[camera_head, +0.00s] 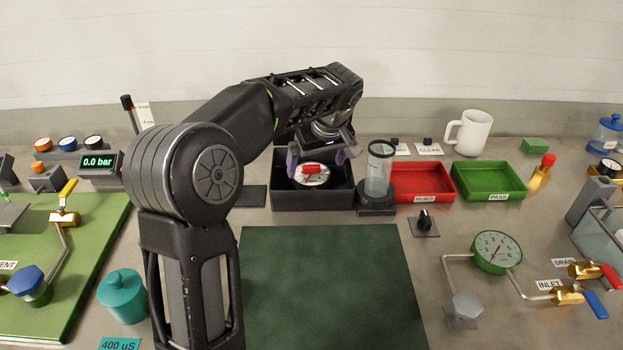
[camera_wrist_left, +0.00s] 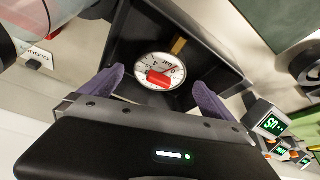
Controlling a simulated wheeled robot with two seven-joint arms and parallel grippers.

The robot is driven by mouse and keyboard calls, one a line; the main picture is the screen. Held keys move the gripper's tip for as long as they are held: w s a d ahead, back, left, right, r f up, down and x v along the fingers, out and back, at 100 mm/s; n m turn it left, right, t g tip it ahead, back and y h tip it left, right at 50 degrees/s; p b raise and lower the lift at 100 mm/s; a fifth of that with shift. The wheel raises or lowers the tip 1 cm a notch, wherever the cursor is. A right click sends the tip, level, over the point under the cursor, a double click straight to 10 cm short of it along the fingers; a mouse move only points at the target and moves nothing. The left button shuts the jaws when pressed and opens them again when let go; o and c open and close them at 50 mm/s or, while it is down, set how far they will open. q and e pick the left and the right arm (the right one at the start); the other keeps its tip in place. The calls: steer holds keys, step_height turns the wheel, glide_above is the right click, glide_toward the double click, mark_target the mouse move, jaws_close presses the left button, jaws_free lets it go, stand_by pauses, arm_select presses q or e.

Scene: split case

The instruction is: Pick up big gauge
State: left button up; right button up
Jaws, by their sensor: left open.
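A round gauge (camera_head: 317,181) with a white face and a red block across it lies in the black bin (camera_head: 313,198) at the back middle. In the left wrist view the same gauge (camera_wrist_left: 151,62) shows a brass stem, and it appears between and just beyond the fingertips. My left gripper (camera_head: 319,160) is open and empty, pointing down over the bin, with its purple fingers (camera_wrist_left: 160,88) spread apart on both sides of the gauge. Contact with the gauge cannot be made out. My right gripper is not in view.
A clear cylinder (camera_head: 379,169) on a dark base stands right beside the bin. Red (camera_head: 421,195) and green (camera_head: 487,195) trays and a white mug (camera_head: 473,132) are further right. A green-rimmed gauge (camera_head: 496,252) sits on piping at right. The dark green mat (camera_head: 330,290) is clear.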

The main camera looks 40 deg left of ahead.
mark_target(312, 175)
arm_select(q)
steer(key=x, duration=0.5)
steer(key=shift+f, duration=0.15)
steer(key=shift+s, duration=0.1)
steer(key=shift+c, duration=0.2)
steer(key=c, duration=1.5)
steer(key=shift+o, duration=0.2)
steer(key=shift+s+d+r, duration=0.1)
steer(key=shift+r, duration=0.5)
step_height(312, 175, up, 6)
steer(key=shift+r, duration=0.2)
steer(key=s+d+b, duration=0.3)
steer(key=s+d, duration=0.9)
steer(key=s, duration=0.3)
steer(key=shift+s+f+b, duration=0.25)
steer(key=shift+s+b, duration=0.1)
